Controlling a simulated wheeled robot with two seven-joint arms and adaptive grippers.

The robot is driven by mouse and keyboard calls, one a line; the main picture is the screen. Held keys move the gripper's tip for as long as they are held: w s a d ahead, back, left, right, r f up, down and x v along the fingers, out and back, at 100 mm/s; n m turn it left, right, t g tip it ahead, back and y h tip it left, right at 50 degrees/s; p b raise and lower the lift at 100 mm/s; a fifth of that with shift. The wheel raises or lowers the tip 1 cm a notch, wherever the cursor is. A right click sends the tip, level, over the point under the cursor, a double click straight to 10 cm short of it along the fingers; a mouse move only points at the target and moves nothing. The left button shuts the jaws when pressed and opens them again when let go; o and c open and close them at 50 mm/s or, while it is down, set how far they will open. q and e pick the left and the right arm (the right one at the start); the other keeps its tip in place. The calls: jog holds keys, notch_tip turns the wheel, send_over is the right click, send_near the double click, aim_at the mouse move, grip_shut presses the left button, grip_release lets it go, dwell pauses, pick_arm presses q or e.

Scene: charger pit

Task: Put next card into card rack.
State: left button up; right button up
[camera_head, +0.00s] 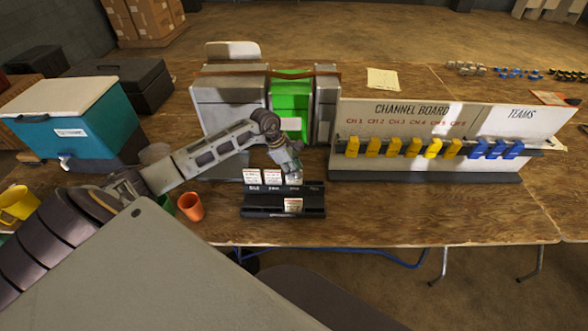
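The black card rack (262,211) stands on the table in the middle of the view. Two white cards, a left one (251,176) and a middle one (272,176), stand side by side in its back row. A third card (295,181) is at the right of that row, directly under my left gripper (292,174). Another white card (293,204) sits in the front row. My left gripper points down over the rack's back right part. Its fingertips are small and partly overlap the third card, so whether they hold it is unclear. My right gripper is out of view.
The channel board (400,112) with yellow and blue radios stands to the right. Grey cases (225,100) and a green one (290,90) stand behind the rack. An orange cup (191,207) is left of it. A teal cooler (75,125) is far left. Table right of the rack is clear.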

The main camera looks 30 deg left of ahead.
pick_arm(q)
jog(key=v, duration=1.2)
dwell(0.3)
jog(key=shift+s, duration=0.1)
dwell(1.0)
